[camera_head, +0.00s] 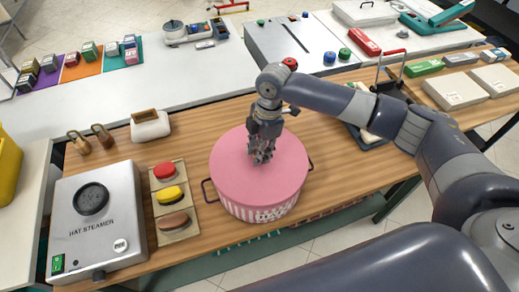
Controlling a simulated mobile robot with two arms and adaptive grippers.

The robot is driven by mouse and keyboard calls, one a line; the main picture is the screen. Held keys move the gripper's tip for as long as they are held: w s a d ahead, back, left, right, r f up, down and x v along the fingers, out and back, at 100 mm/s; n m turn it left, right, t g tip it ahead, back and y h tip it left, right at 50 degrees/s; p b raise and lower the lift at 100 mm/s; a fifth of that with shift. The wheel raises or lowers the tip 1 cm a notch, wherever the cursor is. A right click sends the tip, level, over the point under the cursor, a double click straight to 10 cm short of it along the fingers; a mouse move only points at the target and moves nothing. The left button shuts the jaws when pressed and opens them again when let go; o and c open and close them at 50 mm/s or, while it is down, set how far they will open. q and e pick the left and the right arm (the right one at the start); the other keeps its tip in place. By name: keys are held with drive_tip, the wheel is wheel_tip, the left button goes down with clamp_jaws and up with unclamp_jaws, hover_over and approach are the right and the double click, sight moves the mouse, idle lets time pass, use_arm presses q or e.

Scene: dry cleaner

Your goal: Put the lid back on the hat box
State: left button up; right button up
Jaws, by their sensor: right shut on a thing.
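The round pink lid (236,180) is over the hat box (268,214), whose pink and white patterned side shows below the lid's front edge. The box has dark loop handles at its left and right and stands near the front edge of the wooden counter. The lid looks about level and lined up with the box; I cannot tell whether it rests fully on the rim or sits slightly above it. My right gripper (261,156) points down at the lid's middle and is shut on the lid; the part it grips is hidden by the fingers. My left gripper is not in view.
A hat steamer (125,215) and a tray of colored brushes or pads (188,220) stand left of the box. A white block with a wooden top (150,128) is behind them. Boxes (455,90) and a dark tray lie to the right. Some bare wood is left of the lid.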

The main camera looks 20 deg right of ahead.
drive_tip(key=shift+p, duration=0.4)
idle(0.5)
drive_tip(key=o, duration=1.2)
drive_tip(key=shift+c, duration=0.2)
drive_tip(key=o, duration=0.5)
